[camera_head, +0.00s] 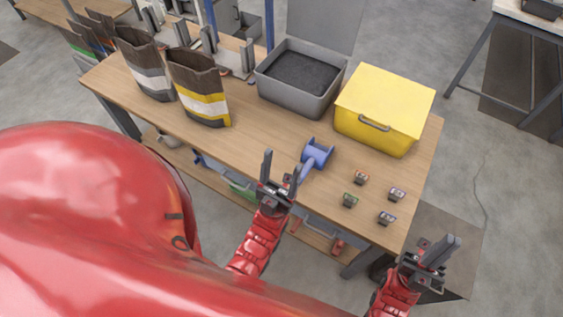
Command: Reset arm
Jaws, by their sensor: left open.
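My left gripper (282,166) is open, with its two fingers spread, at the table's front edge. Its right finger shows close beside the handle end of a blue scoop (317,153); I cannot tell whether they touch. The scoop lies on the wooden table (255,140). My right gripper (438,248) is off the table's front right corner, over the floor side. Its fingers show at an angle, and I cannot tell whether they are apart. I see nothing held in either gripper.
Two dark bags, one with a white band (152,80) and one with a yellow band (203,105), stand at the left. A grey bin (322,101) of dark pellets and a yellow box (385,100) stand at the back. Several small clips (350,200) lie at the right.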

